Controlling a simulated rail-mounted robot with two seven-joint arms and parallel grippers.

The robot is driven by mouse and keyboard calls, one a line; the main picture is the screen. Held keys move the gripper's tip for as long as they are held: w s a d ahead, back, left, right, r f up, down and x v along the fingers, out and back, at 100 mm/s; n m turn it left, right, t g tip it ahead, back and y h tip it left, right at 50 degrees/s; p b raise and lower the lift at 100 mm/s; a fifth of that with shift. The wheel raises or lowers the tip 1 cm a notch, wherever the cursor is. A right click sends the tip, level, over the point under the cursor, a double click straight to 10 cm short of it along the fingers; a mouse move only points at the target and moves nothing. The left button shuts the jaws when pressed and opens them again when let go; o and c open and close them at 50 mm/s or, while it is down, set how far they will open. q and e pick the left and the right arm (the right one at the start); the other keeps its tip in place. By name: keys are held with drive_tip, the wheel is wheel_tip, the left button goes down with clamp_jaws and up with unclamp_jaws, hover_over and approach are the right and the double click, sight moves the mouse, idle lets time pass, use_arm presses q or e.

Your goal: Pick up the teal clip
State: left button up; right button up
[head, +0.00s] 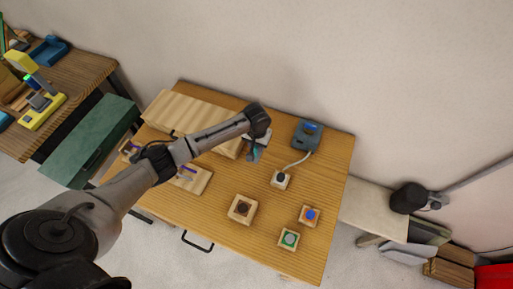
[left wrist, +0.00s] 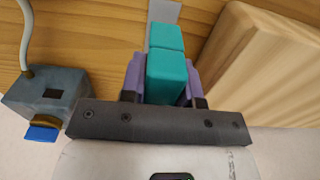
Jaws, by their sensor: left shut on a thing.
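The teal clip (left wrist: 167,72) is a block-like teal piece in the left wrist view. It sits between the two purple finger pads of my left gripper (left wrist: 162,85), which is shut on it. A pale grey strip (left wrist: 164,12) shows just beyond the clip. In the head view, my left gripper (head: 256,151) is over the back middle of the wooden table, where a bit of teal shows beside it. Whether the clip touches the table is hard to tell. I cannot make out my right gripper.
A grey-blue device (head: 307,134) with a cable stands close right of my left gripper. A pale wooden block (head: 185,110) lies left. The table's right edge strip is clear.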

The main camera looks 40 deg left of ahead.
use_arm(q)
drive_tip(key=d+r, duration=0.7)
drive_tip(key=d, duration=0.5)
drive_tip(key=w+a+r, duration=0.3)
drive_tip(key=w+r, duration=0.1)
drive_tip(key=r, duration=0.7)
drive_tip(key=w+a+r, duration=0.2)
drive_tip(key=w+r, duration=0.3)
drive_tip(key=r, duration=0.6)
drive_tip(key=s+d+m, duration=0.2)
drive_tip(key=s+d, duration=0.1)
drive_tip(key=s, duration=0.3)
drive_tip(key=s+d+m, duration=0.1)
drive_tip(key=s+d, duration=0.1)
drive_tip(key=s, duration=0.5)
drive_tip(key=shift+s+d+m+b, duration=0.15)
drive_tip(key=shift+d+m+b, duration=0.2)
drive_tip(key=shift+d+m, duration=0.05)
drive_tip(key=shift+r, duration=0.1)
